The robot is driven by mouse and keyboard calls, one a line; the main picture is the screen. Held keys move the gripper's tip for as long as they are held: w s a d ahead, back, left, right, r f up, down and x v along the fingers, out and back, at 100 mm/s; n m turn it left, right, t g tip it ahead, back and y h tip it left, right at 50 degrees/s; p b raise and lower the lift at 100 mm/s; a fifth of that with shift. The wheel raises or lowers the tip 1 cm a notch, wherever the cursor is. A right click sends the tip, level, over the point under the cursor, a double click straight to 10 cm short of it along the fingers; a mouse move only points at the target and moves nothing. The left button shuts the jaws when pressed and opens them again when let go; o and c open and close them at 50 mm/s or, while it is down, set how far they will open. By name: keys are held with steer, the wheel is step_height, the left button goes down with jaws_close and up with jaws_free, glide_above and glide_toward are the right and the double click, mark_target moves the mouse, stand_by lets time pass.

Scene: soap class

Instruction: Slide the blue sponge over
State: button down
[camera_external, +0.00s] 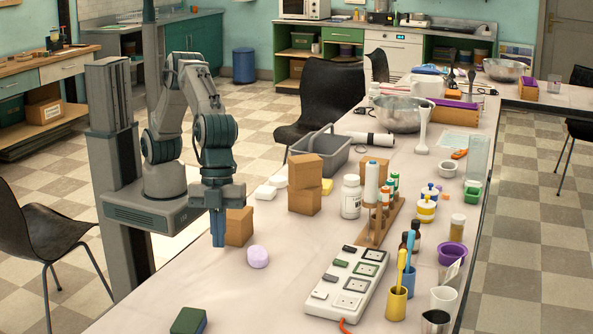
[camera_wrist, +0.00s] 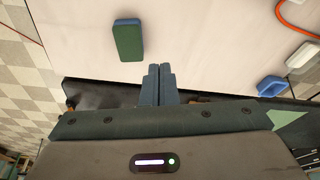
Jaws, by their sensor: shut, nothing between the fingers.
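The sponge (camera_external: 188,321) lies flat near the front left edge of the table, partly cut off by the bottom of the external view. Its top is green and its side dark blue. In the wrist view the sponge (camera_wrist: 128,40) lies whole on the pale table, ahead and a little left of the fingertips. My gripper (camera_external: 218,243) points down close to the table's left edge, farther back than the sponge and apart from it. Its blue fingers are together and empty, and they also show in the wrist view (camera_wrist: 160,68).
A lilac soap (camera_external: 258,257) lies just right of my fingers. A cardboard box (camera_external: 239,226) stands close behind them. A white power strip (camera_external: 346,283) with an orange cord lies farther right. The table (camera_external: 240,300) is bare between my gripper and the sponge.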

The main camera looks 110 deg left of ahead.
mark_target(177, 331)
steer(key=s+d+f+m+g+h+p, duration=0.1)
steer(key=s+d+f+m, duration=0.15)
steer(key=d, duration=0.55)
steer(key=s+d+f+m, duration=0.1)
steer(key=s+d+f, duration=0.1)
steer(key=d+f, duration=0.35)
steer(key=x, duration=0.2)
steer(key=d+x, duration=0.1)
steer(key=x, duration=0.2)
steer(key=d+p+x, duration=0.1)
steer(key=x, duration=0.2)
steer(key=shift+w+r, duration=0.1)
steer(key=shift+r, duration=0.2)
steer(key=shift+w+f, duration=0.1)
steer(key=shift+f, duration=0.1)
steer(key=shift+a+p, duration=0.3)
steer(key=shift+a, duration=1.65)
steer(key=shift+a+f+b, duration=0.1)
steer(key=shift+a+b, duration=0.3)
steer(key=shift+a, duration=0.2)
steer(key=a+b, duration=0.5)
steer(key=a, duration=1.4)
steer(key=shift+a+b, duration=0.15)
steer(key=shift+b, duration=0.2)
